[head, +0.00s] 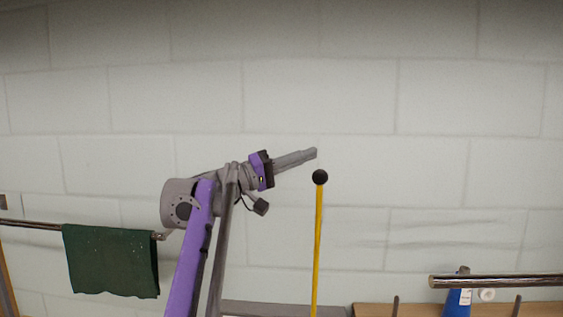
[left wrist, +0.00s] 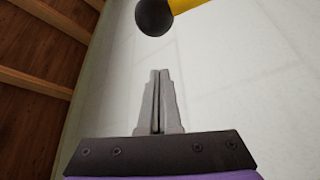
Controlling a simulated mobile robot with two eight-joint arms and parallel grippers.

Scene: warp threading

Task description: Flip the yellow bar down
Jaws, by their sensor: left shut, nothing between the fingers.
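The yellow bar (head: 318,245) stands upright in the middle of the head view, with a black ball (head: 320,177) on its top end. Its lower end is cut off by the bottom of the picture. My left gripper (head: 313,153) is shut and empty, and its tips point right, just above and left of the ball. In the left wrist view the shut fingers (left wrist: 160,75) show in the middle. The black ball (left wrist: 154,17) is at the top edge beyond the tips, apart from them, with a short piece of the yellow bar (left wrist: 190,3). My right gripper is not seen.
A dark green towel (head: 110,261) hangs on a metal rail (head: 30,224) at the left. Another metal rail (head: 500,281) is at the lower right, by a blue object (head: 457,303) and a wooden surface (head: 420,310). The pale block wall (head: 320,90) fills the back.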

